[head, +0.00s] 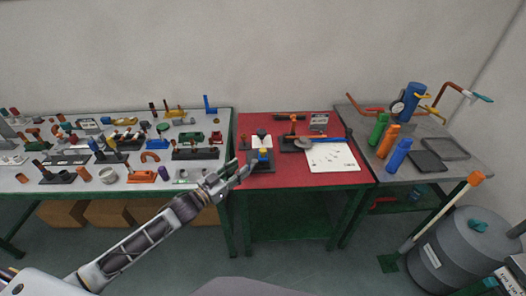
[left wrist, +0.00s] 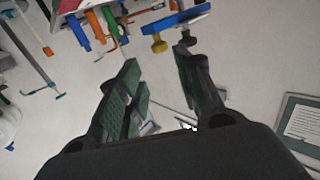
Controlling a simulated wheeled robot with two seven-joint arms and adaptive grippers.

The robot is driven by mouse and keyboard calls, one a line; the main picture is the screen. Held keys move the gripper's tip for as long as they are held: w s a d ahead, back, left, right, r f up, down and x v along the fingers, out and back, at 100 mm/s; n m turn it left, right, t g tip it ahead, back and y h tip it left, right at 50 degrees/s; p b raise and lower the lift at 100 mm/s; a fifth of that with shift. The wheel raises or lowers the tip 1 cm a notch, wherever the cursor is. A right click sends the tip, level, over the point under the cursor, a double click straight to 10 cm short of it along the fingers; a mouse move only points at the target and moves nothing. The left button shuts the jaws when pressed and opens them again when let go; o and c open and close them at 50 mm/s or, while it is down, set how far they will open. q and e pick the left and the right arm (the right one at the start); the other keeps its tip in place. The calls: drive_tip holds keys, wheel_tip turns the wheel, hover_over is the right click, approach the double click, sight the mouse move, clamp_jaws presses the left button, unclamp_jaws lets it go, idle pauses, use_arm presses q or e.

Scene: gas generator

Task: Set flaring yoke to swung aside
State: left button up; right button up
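My left gripper (head: 240,175) reaches in from the left to the front left edge of the red table (head: 310,178). In the left wrist view my left gripper (left wrist: 157,60) has its fingers apart with nothing between them. Just beyond it on the red table is a small black fixture with a blue and yellow part (head: 263,157). A blue bar with a yellow knob (left wrist: 159,43) shows beyond the fingertips. My right gripper is not in view.
A white sheet (head: 332,157) and a blue-handled tool (head: 325,139) lie to the right. The left table (head: 215,178) is crowded with tools. The grey table (head: 435,172) holds green, orange and blue cylinders. A grey drum (head: 460,250) stands at front right.

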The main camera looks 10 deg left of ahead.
use_arm(q)
drive_tip(key=shift+w, duration=0.2)
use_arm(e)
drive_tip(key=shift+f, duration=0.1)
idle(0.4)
use_arm(q)
drive_tip(key=b, duration=0.3)
approach(263, 149)
drive_tip(key=shift+x, duration=1)
drive_tip(key=shift+f+b+x, duration=0.15)
drive_tip(key=shift+b+x, duration=0.05)
drive_tip(key=shift+x, duration=0.7)
drive_tip(key=shift+f+b+x, duration=0.15)
drive_tip(key=shift+b+x, duration=0.05)
drive_tip(key=shift+x, duration=0.7)
drive_tip(key=shift+b+x, duration=0.35)
drive_tip(key=shift+x, duration=0.65)
drive_tip(key=shift+b+x, duration=0.3)
drive_tip(key=shift+x, duration=0.7)
drive_tip(key=shift+d, duration=0.15)
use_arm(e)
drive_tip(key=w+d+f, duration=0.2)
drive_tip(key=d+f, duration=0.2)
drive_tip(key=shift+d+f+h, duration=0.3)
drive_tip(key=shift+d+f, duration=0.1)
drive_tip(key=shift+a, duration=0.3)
use_arm(q)
clamp_jaws()
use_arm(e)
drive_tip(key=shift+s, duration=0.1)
